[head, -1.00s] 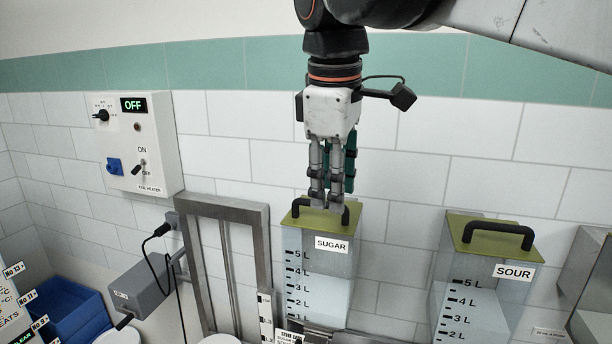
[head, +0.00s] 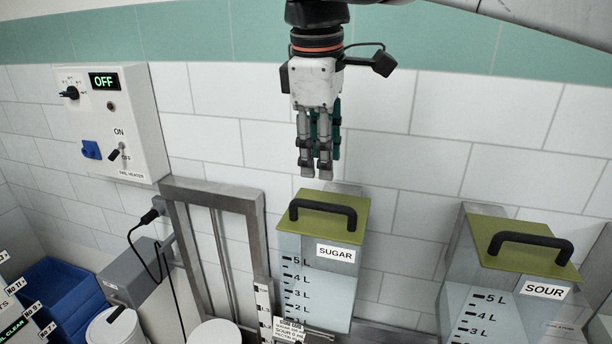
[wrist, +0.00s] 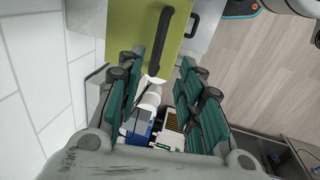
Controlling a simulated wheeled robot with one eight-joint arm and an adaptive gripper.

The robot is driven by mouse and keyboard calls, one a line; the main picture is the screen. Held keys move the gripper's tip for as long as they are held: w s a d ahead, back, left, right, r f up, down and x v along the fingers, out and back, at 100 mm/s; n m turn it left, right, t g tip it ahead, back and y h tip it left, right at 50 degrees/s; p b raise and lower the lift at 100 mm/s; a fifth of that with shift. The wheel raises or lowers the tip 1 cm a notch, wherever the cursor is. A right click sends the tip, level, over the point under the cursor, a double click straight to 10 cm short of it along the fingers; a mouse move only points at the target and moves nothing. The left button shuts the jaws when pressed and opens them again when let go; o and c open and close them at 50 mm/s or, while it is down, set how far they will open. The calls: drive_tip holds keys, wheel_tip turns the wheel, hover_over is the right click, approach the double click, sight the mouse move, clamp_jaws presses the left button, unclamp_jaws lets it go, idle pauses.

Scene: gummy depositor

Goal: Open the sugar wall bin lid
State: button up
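The sugar wall bin (head: 318,293) is a clear container with a "SUGAR" label, mounted low on the tiled wall in the head view. Its olive-green lid (head: 345,235) lies shut on top and has a black bar handle (head: 323,208). My gripper (head: 316,174) points down above the back of the lid, clear of the handle. In the wrist view, the green lid (wrist: 127,22) and the black handle (wrist: 174,38) show beyond the fingertips. My gripper's fingers (wrist: 163,62) stand apart there with nothing between them.
A sour bin (head: 490,305) with a similar lid stands to the right. A switch box (head: 135,125) reading "OFF" and a metal frame (head: 258,225) are to the left. Blue trays (head: 62,295) and white-lidded containers (head: 215,333) sit lower left.

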sight(321, 205)
drive_tip(key=f, duration=0.3)
drive_tip(key=w+f, duration=0.1)
drive_tip(key=f, duration=0.2)
drive_tip(key=w+f+p, duration=0.1)
drive_tip(key=f, duration=0.2)
drive_tip(key=shift+d+f, duration=0.15)
drive_tip(key=shift+d, duration=0.15)
clamp_jaws()
